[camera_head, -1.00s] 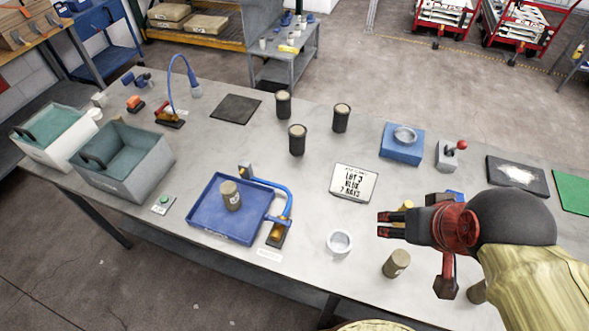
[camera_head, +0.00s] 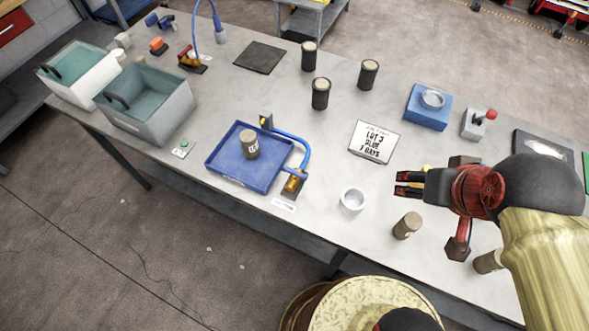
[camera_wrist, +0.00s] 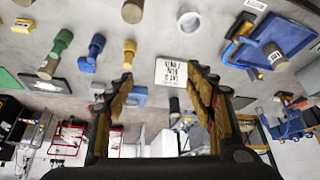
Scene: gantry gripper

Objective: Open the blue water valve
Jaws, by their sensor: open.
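A blue tray (camera_head: 226,178) stands near the front edge of the table, with a curved blue pipe (camera_head: 305,152) on a brass-coloured base (camera_head: 293,183) at its right. They also show at the upper right of the wrist view, where the pipe (camera_wrist: 237,45) is seen. A blue upright fitting (camera_wrist: 95,50) stands between a green one (camera_wrist: 60,45) and a yellow one (camera_wrist: 129,52) in the wrist view. I cannot tell which blue part is the water valve. My gripper (camera_head: 400,183) is open and empty above the table, right of the pipe and apart from it.
A can (camera_head: 249,144) stands in the tray. A lettered sign (camera_head: 374,142) lies behind the cup.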

